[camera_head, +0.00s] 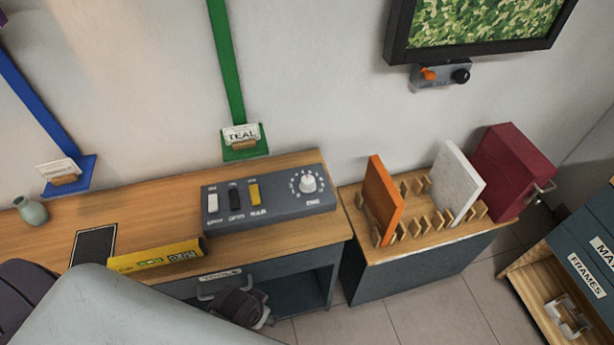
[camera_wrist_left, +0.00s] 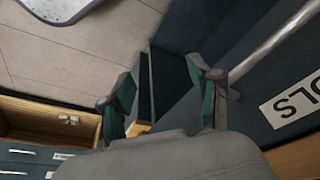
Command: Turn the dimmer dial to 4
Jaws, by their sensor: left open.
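The dimmer dial (camera_head: 308,184) is a white round knob at the right end of a dark grey control panel (camera_head: 285,207) on the wooden desk. Marks ring the knob, but its setting is too small to read. White, black and yellow switches stand left of it. My left gripper (camera_wrist_left: 163,95) is open in the left wrist view, with green-padded fingers apart and nothing held. Dark cabinet panels show behind the fingers. In the head view part of this gripper (camera_head: 240,306) is below the desk's front edge, beside the drawer handle, apart from the dial. My right gripper is out of view.
The drawer handle (camera_wrist_left: 275,42) is close right of my left gripper. A rack (camera_head: 425,232) with orange and white panels and a red box (camera_head: 510,172) stands right of the desk.

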